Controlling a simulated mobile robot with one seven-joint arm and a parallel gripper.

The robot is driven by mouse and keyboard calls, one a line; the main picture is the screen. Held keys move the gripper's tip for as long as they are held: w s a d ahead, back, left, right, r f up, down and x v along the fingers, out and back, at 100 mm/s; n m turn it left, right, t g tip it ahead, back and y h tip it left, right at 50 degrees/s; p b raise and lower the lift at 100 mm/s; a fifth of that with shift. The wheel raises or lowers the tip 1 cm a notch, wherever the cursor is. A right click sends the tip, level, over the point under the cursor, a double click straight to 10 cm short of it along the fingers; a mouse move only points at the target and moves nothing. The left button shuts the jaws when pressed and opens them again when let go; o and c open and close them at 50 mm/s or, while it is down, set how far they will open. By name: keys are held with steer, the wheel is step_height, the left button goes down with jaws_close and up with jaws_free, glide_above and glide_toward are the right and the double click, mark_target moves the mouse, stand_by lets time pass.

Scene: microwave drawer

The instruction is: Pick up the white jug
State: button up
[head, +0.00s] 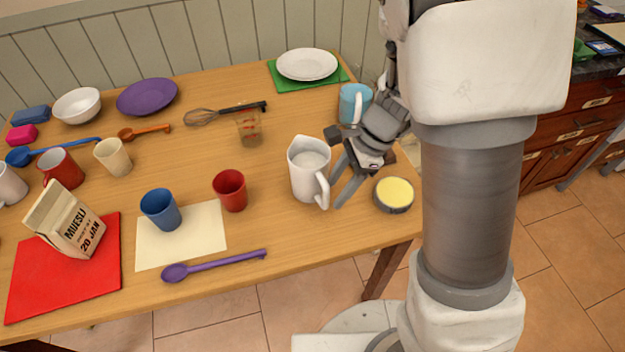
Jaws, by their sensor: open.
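The white jug (307,174) stands upright on the wooden table, right of the red cup. Its handle points toward the front right, and its inside looks pale. My gripper (341,172) is open and empty, just right of the jug, with its fingers pointing down and left. One finger reaches down close to the jug's handle; I cannot tell whether it touches. My arm hides part of the area behind the gripper.
A light blue mug (354,101) stands behind my gripper, and a round tin with a yellow top (393,194) sits to its right near the table edge (330,245). A red cup (230,190) and a measuring cup (249,126) stand left of the jug. Table in front of the jug is clear.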

mark_target(327, 199)
steer(key=x, duration=0.1)
steer(key=b+x, duration=0.1)
steer(key=x, duration=0.1)
steer(key=b+x, duration=0.1)
steer(key=x, duration=0.1)
steer(key=shift+w+a, duration=0.25)
steer(key=shift+w, duration=0.05)
jaws_close()
steer(key=shift+d, duration=0.1)
stand_by(1.0)
